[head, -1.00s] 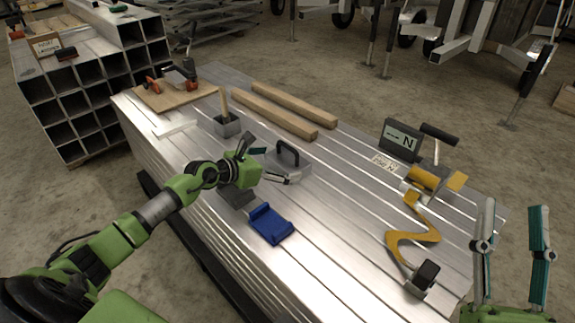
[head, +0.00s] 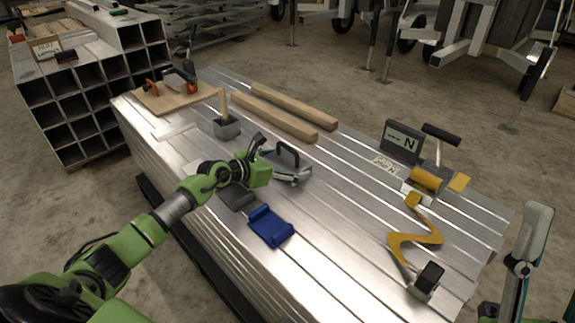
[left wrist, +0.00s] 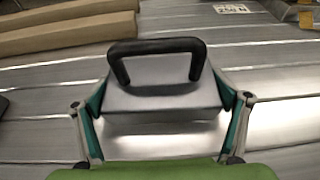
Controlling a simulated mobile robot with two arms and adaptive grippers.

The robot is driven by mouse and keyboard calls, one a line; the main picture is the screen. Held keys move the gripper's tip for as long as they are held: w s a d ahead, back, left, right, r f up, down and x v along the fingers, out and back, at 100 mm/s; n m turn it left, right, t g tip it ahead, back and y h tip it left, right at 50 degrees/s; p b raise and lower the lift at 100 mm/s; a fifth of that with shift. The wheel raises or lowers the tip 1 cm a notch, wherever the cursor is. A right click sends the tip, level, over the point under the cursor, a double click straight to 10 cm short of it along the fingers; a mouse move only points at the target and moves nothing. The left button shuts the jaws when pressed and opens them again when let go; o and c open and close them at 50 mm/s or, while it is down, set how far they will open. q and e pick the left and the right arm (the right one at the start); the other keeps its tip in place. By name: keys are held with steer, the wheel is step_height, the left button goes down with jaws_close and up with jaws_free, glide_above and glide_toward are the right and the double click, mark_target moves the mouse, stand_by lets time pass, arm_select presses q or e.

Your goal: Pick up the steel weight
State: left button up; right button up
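The steel weight, a grey block (left wrist: 160,97) with a black arched handle, sits on the aluminium table, and the weight also shows in the head view (head: 284,172). My left gripper (left wrist: 163,90) reaches it from the front left. Its teal-padded fingers stand on either side of the block, very close to its sides. I see no clear grip on it, and the fingertips' contact is hard to make out. My right gripper (head: 546,252) is at the right edge of the head view, partly cut off, with its fingers apart and nothing seen between them.
A blue holder (head: 271,226) and a dark grey plate (head: 237,195) lie in front of the weight.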

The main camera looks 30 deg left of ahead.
arm_select(q)
steer(key=shift+w+r, duration=0.15)
steer(key=shift+r, duration=0.25)
steer(key=shift+c, duration=0.9)
